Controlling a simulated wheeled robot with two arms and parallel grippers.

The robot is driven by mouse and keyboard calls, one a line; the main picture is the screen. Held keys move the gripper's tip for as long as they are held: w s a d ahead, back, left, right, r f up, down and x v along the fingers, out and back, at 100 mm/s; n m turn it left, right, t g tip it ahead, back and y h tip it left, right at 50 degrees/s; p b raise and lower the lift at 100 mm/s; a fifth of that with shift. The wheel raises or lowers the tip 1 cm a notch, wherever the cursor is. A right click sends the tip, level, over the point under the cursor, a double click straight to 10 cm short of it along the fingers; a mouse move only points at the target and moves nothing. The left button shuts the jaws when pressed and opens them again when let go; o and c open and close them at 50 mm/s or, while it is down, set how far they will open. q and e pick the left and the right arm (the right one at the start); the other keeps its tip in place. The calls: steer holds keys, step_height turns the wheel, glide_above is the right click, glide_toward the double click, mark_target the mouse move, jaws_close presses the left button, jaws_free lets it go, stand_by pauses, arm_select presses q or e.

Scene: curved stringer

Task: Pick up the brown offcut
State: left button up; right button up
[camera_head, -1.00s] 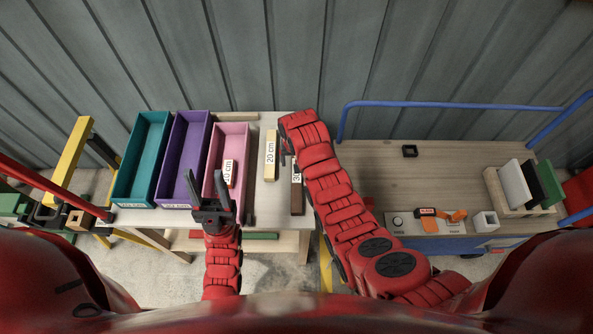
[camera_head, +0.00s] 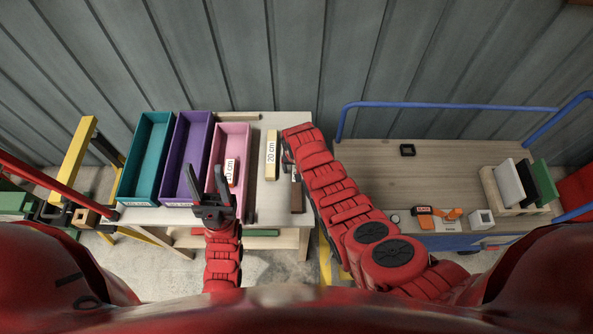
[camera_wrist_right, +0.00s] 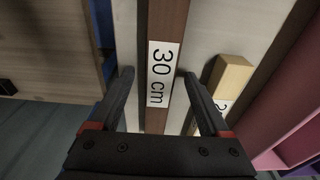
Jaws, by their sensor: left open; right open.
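The brown offcut (camera_head: 297,196) lies on the right part of the light table, partly hidden by my right arm in the head view. In the right wrist view the brown offcut (camera_wrist_right: 166,28) carries a white "30 cm" label and runs between the fingers of my right gripper (camera_wrist_right: 160,82). The right gripper is open, one finger on each side of it; I cannot tell whether they touch it. In the head view the right gripper (camera_head: 288,155) is mostly hidden by its arm. My left gripper (camera_head: 209,186) is open and empty in front of the pink bin.
Teal (camera_head: 128,199), purple (camera_head: 172,198) and pink (camera_head: 238,128) bins stand further left. A blue-railed cart (camera_head: 375,165) stands to the right.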

jaws_close()
steer(key=shift+w+r, duration=0.1)
steer(key=shift+r, duration=0.05)
stand_by(0.4)
